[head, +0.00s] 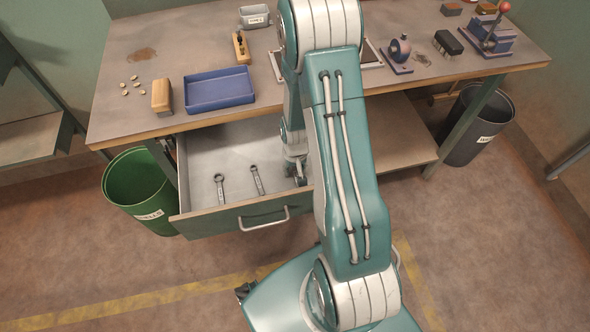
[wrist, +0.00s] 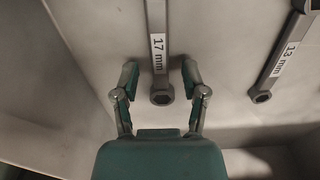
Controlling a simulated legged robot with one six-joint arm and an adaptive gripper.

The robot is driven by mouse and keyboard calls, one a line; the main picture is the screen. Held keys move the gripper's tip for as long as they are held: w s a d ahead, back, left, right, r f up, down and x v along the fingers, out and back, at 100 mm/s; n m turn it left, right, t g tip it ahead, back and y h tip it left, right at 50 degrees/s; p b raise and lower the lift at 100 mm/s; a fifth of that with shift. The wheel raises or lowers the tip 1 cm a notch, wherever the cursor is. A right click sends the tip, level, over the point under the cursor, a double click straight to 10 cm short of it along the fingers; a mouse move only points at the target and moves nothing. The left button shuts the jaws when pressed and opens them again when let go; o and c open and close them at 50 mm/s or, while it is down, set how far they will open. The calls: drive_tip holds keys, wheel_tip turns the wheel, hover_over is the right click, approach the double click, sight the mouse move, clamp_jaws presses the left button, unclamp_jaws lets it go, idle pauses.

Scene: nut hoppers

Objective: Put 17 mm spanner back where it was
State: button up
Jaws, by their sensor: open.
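The 17 mm spanner (wrist: 157,20), grey with a white label, lies in the wrist view with its ring end between my fingers. My gripper (wrist: 160,76) is open, one finger on each side of that end, with gaps on both sides. In the head view my gripper (head: 297,176) is low inside the open drawer (head: 200,152), near its right side. The 17 mm spanner cannot be made out there, where my arm blocks the view. The 13 mm spanner (wrist: 283,57) lies to the right in the wrist view.
Two spanners, left (head: 220,188) and right (head: 257,180), lie on the drawer floor, labels unreadable. A green bin (head: 140,185) stands left of the drawer. The bench above holds a blue tray (head: 220,90) and a wooden block (head: 162,97). A dark bin (head: 478,125) stands right.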

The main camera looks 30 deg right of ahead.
wheel_tip(320, 180, up, 12)
wheel_tip(320, 180, up, 17)
drive_tip(key=n+t, duration=0.2)
drive_tip(key=t, duration=0.1)
hover_over(295, 173)
drive_tip(key=s+a, duration=0.4)
drive_tip(key=a, duration=0.3)
drive_tip(key=s+a+r+n+t, duration=0.1)
drive_tip(key=s+a+r, duration=0.3)
drive_tip(key=s+r, duration=0.4)
drive_tip(key=shift+s+r+t, duration=0.35)
drive_tip(key=shift+s+t, duration=0.35)
drive_tip(key=shift+s, duration=0.3)
drive_tip(key=shift+a, duration=0.1)
